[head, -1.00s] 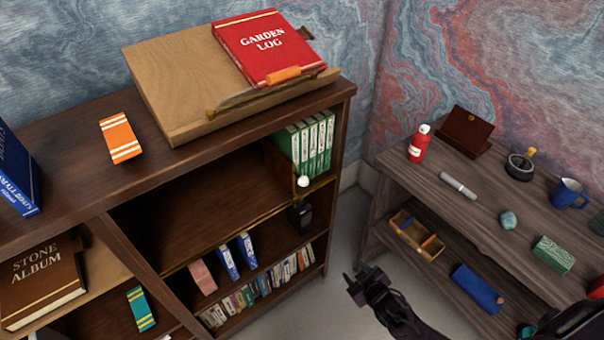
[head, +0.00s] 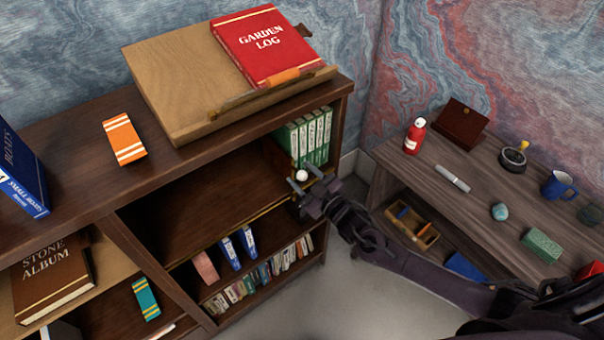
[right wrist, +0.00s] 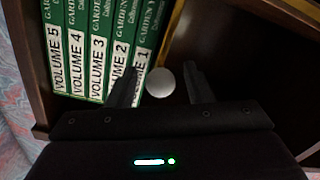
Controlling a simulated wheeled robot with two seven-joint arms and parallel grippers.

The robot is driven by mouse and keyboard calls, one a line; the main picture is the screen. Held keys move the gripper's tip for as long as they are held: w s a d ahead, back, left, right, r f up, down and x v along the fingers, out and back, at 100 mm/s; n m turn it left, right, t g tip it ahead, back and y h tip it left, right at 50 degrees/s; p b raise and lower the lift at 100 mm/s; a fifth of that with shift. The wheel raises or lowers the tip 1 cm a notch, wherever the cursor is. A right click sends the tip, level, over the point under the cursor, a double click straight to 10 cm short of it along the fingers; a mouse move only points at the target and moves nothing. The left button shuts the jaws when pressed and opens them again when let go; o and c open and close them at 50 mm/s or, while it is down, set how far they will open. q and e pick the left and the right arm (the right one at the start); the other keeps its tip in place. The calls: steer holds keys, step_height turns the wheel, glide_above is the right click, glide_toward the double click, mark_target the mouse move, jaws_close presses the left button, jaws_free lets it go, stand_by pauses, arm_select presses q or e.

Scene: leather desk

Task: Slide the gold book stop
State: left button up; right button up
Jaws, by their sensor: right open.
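The gold book stop (right wrist: 173,35) shows in the right wrist view as a narrow gold strip beside the green volumes (right wrist: 95,50), next to Volume 1. A round white knob (right wrist: 160,82) sits at its near end; it also shows at the shelf front in the head view (head: 302,175). My right gripper (head: 312,200) is at the bookcase opening, just below the knob in the picture. In the right wrist view its open fingers (right wrist: 163,85) stand either side of the knob; contact cannot be told. My left gripper is out of view.
The upper shelf (head: 200,205) is bare left of the green volumes. Small books fill the lower shelf (head: 255,285). A slanted stand (head: 185,85) with a red book (head: 265,50) is on top. A side table (head: 430,180) with small items stands at right.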

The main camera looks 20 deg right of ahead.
steer(key=shift+w+a, duration=0.1)
steer(key=shift+w, duration=0.2)
jaws_close()
steer(key=s+a, duration=0.3)
steer(key=a, duration=0.6)
steer(key=s+a, duration=0.3)
steer(key=a, duration=0.6)
steer(key=shift+s, duration=0.3)
jaws_free()
steer(key=shift+d, duration=0.1)
steer(key=shift+s, duration=0.1)
